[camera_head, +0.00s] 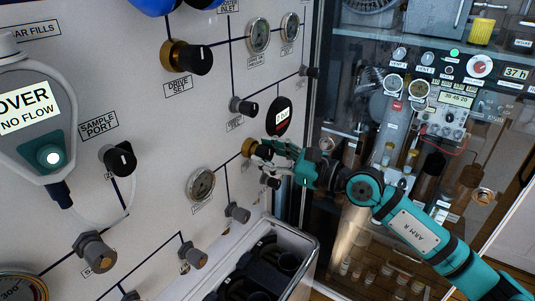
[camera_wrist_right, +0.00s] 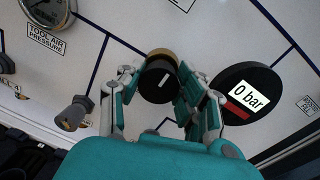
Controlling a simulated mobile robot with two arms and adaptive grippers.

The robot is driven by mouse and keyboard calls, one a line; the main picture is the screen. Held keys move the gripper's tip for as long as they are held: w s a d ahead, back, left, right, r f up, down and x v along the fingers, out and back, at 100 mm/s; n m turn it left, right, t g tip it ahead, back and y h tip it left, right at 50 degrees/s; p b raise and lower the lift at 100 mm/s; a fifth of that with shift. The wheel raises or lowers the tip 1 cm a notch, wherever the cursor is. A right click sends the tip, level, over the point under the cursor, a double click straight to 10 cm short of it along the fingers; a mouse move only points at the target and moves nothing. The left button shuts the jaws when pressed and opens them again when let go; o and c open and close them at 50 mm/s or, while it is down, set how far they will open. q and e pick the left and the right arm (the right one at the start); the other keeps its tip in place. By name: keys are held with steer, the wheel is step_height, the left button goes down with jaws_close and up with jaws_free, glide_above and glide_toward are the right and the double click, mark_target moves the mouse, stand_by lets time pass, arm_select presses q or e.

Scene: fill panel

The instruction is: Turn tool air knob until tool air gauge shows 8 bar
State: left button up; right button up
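The knob (camera_wrist_right: 160,82) is a round black cap with a white line on a brass collar, between my right gripper's fingers in the wrist view. In the head view its brass collar (camera_head: 248,147) shows beside the fingertips. My right gripper (camera_wrist_right: 157,90) has one finger on each side of the knob; I cannot tell whether both touch it. A dial gauge labelled TOOL AIR PRESSURE (camera_wrist_right: 48,10) is cut off at top left; it also shows in the head view (camera_head: 201,184), its needle too small to read. A round black display (camera_wrist_right: 246,94) reads 0 bar. My left gripper is not in view.
A small grey valve knob (camera_wrist_right: 72,114) sits left of the gripper. Other knobs, such as the drive set knob (camera_head: 192,58), and gauges cover the white panel. An open case (camera_head: 312,247) stands below. A glass-fronted cabinet (camera_head: 420,42) stands right, behind my right arm.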

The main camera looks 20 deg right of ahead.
steer(key=c, duration=0.4)
steer(key=m+p, duration=0.2)
steer(key=shift+r+m+p, duration=0.25)
steer(key=shift+m+p, duration=0.15)
steer(key=shift+f+m+p, duration=0.2)
steer(key=shift+m+p, duration=0.2)
steer(key=shift+m, duration=0.4)
steer(key=shift+f, duration=0.1)
steer(key=o, duration=1.2)
steer(key=shift+v, duration=6.05)
